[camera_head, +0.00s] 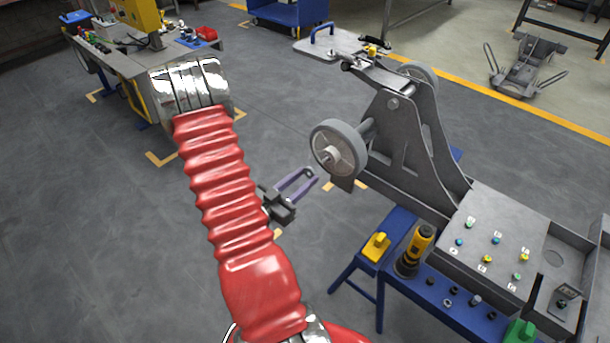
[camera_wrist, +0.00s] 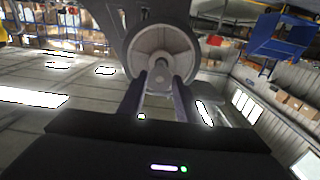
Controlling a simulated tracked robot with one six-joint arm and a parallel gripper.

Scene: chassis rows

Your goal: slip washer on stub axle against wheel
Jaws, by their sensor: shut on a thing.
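The grey wheel (camera_head: 350,137) is mounted on the near side of the grey chassis frame, with a short stub axle (camera_head: 327,156) sticking out of its hub. My gripper (camera_head: 312,175) is just below and left of the axle end, apart from it, with its two fingers pointing toward the wheel. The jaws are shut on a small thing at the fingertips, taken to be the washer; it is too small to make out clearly. In the wrist view the wheel (camera_wrist: 162,42) fills the upper middle, and the hub with the axle (camera_wrist: 160,66) lies between the fingertips.
The chassis frame (camera_head: 405,150) stands right of the wheel. A blue bench (camera_head: 455,308) with a yellow-black tool (camera_head: 414,248) and a yellow block (camera_head: 376,246) is at lower right. A workbench (camera_head: 125,60) stands at upper left. The floor left of the wheel is clear.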

